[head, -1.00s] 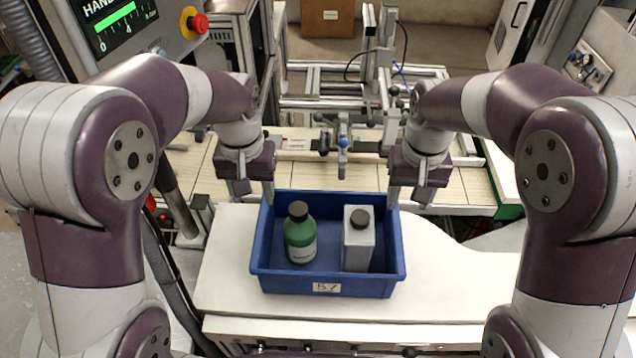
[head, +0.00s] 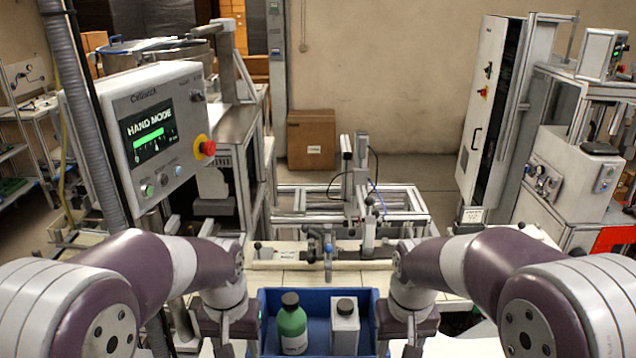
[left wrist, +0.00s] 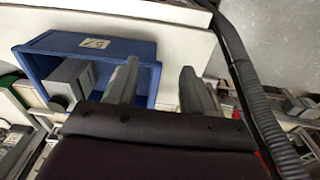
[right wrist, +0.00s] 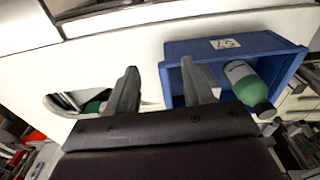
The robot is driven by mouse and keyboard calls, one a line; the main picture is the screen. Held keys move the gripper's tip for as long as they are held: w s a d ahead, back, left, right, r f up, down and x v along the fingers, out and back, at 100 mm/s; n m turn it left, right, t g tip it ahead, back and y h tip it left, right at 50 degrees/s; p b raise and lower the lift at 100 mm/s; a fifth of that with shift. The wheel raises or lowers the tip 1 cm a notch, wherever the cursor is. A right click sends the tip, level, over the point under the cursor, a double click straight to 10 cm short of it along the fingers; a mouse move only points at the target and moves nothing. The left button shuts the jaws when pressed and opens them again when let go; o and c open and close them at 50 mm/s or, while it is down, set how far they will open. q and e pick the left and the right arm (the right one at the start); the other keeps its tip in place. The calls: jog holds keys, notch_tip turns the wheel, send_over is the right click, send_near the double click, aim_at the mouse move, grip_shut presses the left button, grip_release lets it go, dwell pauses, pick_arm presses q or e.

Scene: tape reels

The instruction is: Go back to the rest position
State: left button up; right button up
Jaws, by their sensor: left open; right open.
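The blue bin (head: 318,302) is at the bottom middle of the head view, its near part cut off. A green bottle (head: 292,325) with a dark cap and a grey container (head: 345,328) with a black cap stand in it. My left gripper (head: 232,348) is open at the bin's left side, and my right gripper (head: 406,350) is open at its right side; their tips are cut off or hidden there. Each wrist view shows two spread fingers with nothing between them, one overlapping the bin (left wrist: 140,50), (right wrist: 205,48) and one outside. Whether they touch the bin is unclear.
A control panel (head: 160,130) with a red button stands at left. A metal frame fixture (head: 350,200) stands behind the bin. A cabinet (head: 490,110) is at right, and a cardboard box (head: 311,140) sits by the back wall.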

pick_arm(q)
jog(key=s+a+f+b, duration=0.2)
jog(key=s+a+f, duration=0.2)
jog(key=s+f, duration=0.3)
jog(key=s, duration=0.4)
jog(key=shift+f, duration=0.25)
pick_arm(e)
jog(key=s+d+f, duration=0.4)
jog(key=s+f, duration=0.3)
jog(key=s, duration=0.4)
jog(key=shift+f, duration=0.3)
pick_arm(q)
jog(key=shift+w+a, duration=0.1)
jog(key=shift+w, duration=0.05)
pick_arm(e)
jog(key=shift+w+d, duration=0.1)
jog(key=shift+w, duration=0.1)
jog(key=shift+s, duration=0.1)
